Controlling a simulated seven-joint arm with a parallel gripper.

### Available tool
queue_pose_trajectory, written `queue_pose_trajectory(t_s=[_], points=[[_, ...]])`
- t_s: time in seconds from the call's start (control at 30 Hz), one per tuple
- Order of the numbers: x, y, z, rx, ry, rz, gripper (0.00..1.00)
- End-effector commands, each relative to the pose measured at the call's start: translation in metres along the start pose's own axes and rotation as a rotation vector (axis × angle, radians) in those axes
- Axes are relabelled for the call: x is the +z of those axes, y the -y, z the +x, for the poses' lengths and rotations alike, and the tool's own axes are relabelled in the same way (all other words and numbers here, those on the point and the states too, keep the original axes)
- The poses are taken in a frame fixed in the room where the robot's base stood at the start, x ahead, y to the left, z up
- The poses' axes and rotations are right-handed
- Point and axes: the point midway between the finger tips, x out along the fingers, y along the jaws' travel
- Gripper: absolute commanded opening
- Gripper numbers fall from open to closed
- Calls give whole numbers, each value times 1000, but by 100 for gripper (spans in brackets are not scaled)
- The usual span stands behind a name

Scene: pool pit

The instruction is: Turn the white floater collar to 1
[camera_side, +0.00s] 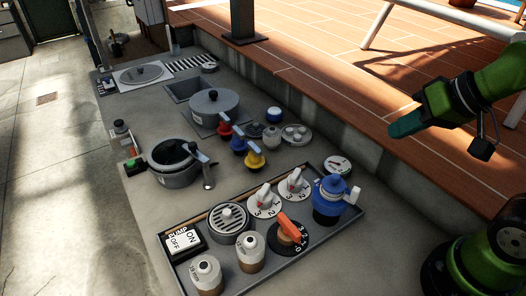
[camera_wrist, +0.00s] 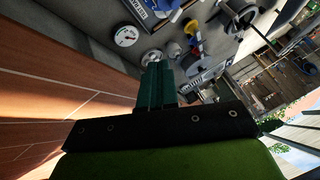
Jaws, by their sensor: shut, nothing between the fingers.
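Two white numbered dials sit side by side in the grey tray: the left one (camera_side: 262,208) shows a 3 and a 2, and the right one (camera_side: 296,190) also bears digits. Each has a pale lever with a red mark. I cannot tell which is the floater collar, nor read its setting surely. My gripper (camera_side: 405,126) is shut and empty, high above the tiled step at the right, well apart from the dials. Its teal fingers also show in the wrist view (camera_wrist: 156,85). Neither dial is clear in the wrist view.
The tray (camera_side: 340,238) also holds a blue valve (camera_side: 328,203), an orange-handled dial (camera_side: 288,232), a round grille (camera_side: 229,222), two bottles and a pump switch (camera_side: 184,240). A gauge (camera_side: 338,165), coloured valves and pots stand behind. A raised tiled step (camera_side: 330,80) edges the right.

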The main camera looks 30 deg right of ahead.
Motion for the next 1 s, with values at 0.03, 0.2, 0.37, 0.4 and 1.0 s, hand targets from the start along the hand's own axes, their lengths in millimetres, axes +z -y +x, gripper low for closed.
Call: queue_pose_trajectory(t_s=[0.03, 0.2, 0.37, 0.4, 1.0], points=[[0, 0, 0, 0, 0, 0, 5], [3, 10, 10, -2, 54, -40, 31], [0, 38, 21, 46, 230, -230, 43], [0, 45, 23, 66, 288, -299, 43], [4, 63, 13, 183, 645, -682, 43]])
